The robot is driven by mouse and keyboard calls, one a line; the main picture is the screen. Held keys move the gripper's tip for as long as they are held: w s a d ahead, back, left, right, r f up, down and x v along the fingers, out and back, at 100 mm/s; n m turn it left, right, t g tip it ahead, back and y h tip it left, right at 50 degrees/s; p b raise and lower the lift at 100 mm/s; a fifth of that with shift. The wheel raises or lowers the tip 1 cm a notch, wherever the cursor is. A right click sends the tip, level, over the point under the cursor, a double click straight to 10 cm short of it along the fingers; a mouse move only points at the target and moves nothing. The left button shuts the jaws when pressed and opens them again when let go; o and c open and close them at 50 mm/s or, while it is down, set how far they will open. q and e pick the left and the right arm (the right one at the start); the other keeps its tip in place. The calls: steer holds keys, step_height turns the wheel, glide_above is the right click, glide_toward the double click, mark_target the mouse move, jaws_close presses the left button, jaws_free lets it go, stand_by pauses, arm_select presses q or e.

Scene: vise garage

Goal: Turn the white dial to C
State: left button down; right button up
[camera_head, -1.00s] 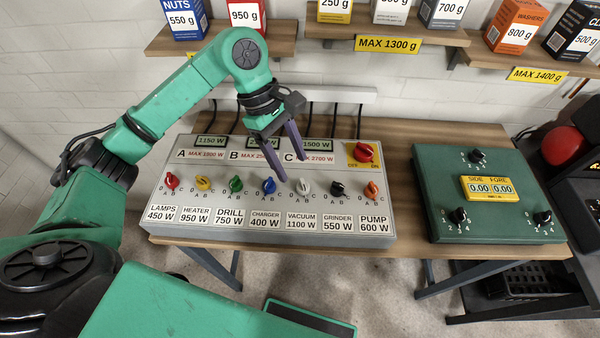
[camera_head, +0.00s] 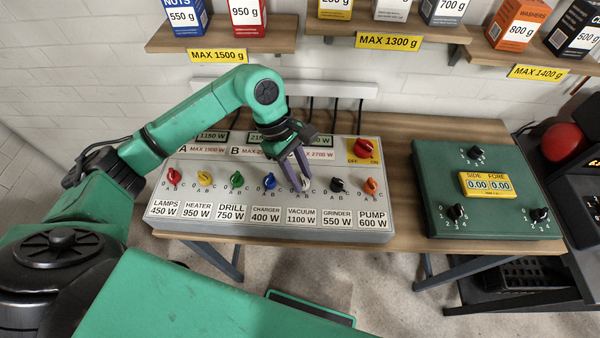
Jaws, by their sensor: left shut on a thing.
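The white dial (camera_head: 305,184) sits on the sloped grey control panel (camera_head: 208,230), above the VACUUM 1100 W label, between the blue dial (camera_head: 269,181) and the black dial (camera_head: 337,185). My left gripper (camera_head: 302,183) points down at the white dial with its purple fingers shut on it. The fingers cover much of the dial, so its pointer direction cannot be read. Small letters O, A, B, C ring each dial. My right gripper is not in view.
Red, yellow and green dials stand left of the blue one; an orange dial (camera_head: 371,187) stands at the right. A red switch (camera_head: 363,148) is at the panel's upper right. A green box with black knobs (camera_head: 485,190) stands right. Shelves with weighted boxes hang above.

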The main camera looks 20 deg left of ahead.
arm_select(q)
steer(key=shift+f+n+t+b, duration=0.2)
steer(key=shift+n+t+b, duration=0.2)
steer(key=shift+n+b, duration=0.6)
steer(key=n+b, duration=0.1)
steer(key=b, duration=0.2)
steer(key=shift+s+n+t, duration=0.1)
steer(key=shift+n+t, duration=0.3)
steer(key=shift+s+r+n+t+b, duration=0.1)
steer(key=shift+n+t+b, duration=0.3)
steer(key=shift+n+b, duration=0.6)
steer(key=shift+r+n+t+b, duration=0.1)
steer(key=shift+n+t+b, duration=0.4)
steer(key=shift+n, duration=0.5)
steer(key=shift+r, duration=0.1)
steer(key=c, duration=0.5)
jaws_free()
steer(key=shift+s, duration=0.1)
steer(key=shift+c, duration=0.2)
